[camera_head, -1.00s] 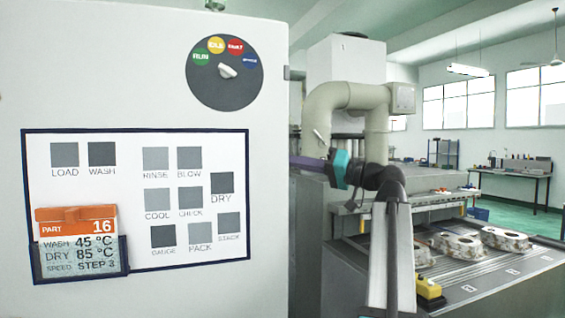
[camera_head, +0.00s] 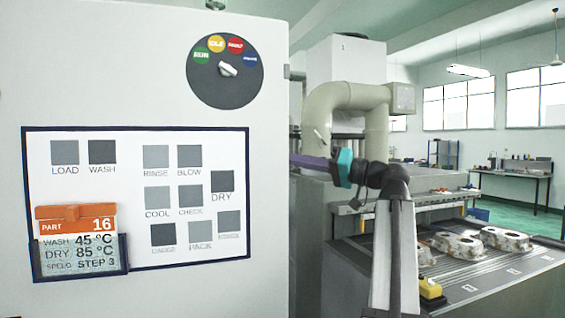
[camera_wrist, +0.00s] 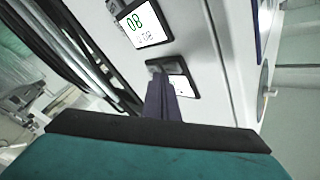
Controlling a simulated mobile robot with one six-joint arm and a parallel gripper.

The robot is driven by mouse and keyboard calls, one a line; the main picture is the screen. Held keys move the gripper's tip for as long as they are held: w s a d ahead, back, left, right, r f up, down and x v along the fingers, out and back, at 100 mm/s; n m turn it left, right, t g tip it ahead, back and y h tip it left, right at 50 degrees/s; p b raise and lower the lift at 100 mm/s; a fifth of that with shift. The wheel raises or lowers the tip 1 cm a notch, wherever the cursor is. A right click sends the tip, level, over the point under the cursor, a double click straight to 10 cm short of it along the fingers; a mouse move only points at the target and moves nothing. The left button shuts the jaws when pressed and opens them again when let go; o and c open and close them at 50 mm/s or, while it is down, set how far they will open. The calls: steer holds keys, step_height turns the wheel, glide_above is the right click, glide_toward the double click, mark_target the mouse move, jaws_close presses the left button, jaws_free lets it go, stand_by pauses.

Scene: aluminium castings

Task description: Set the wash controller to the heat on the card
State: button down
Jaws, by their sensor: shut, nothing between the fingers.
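The card (camera_head: 78,240) sits in a holder on the front panel at left. It reads PART 16, WASH 45 °C, DRY 85 °C, SPEED STEP 3. In the wrist view a controller display (camera_wrist: 143,22) shows large green digits, seemingly 80 or 08 at this tilt, with smaller faint digits below. Below it is a dark-framed panel (camera_wrist: 186,86) with a white label. My gripper (camera_wrist: 158,82) is shut and empty, its dark fingers over this panel; I cannot tell whether they touch it. In the head view my gripper (camera_head: 300,160) reaches left behind the white cabinet's edge, and the controller is hidden.
A rotary dial (camera_head: 226,70) with coloured labels is on the cabinet front, above a board (camera_head: 120,215) of grey squares. At right, metal castings (camera_head: 505,239) and a yellow block (camera_head: 430,290) lie on the machine's table.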

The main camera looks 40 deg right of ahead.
steer(key=shift+s+d, duration=0.1)
steer(key=shift+d, duration=0.1)
stand_by(0.3)
steer(key=shift+s+d+b, duration=0.25)
steer(key=shift+s+d, duration=0.05)
steer(key=shift+d, duration=0.45)
steer(key=shift+s+d+b, duration=0.2)
steer(key=shift+s+d, duration=0.1)
steer(key=shift+d, duration=0.5)
steer(key=shift+s+d+b, duration=0.25)
steer(key=shift+s+d, duration=0.05)
steer(key=shift+d, duration=0.45)
steer(key=shift+d, duration=0.1)
stand_by(1.1)
steer(key=d+b, duration=0.1)
steer(key=s+d+b, duration=0.1)
steer(key=b, duration=0.1)
steer(key=d+b, duration=0.1)
steer(key=shift+s+d, duration=0.15)
steer(key=shift+s, duration=0.1)
stand_by(0.5)
steer(key=w+a, duration=0.3)
steer(key=a, duration=0.5)
steer(key=shift+w+p, duration=0.2)
steer(key=shift+p, duration=0.25)
steer(key=shift+a, duration=0.1)
stand_by(1.5)
